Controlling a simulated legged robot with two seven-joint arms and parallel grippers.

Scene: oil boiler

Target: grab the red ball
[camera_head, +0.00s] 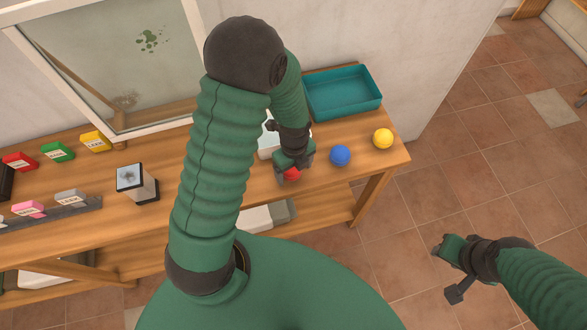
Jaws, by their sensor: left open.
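The red ball (291,174) is on the wooden table near its front edge, partly hidden by my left gripper. My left gripper (294,164) is open and points down right over the ball, with its fingers close about it. Whether the fingers touch the ball cannot be told. My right gripper (447,269) is open and empty, held out over the tiled floor to the right of the table.
A blue ball (340,155) and a yellow ball (382,138) sit to the right on the table (330,182). A teal tray (343,92) stands behind them. A dark-and-white box (137,183) and several coloured boxes lie on the left. A framed panel (112,60) leans behind.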

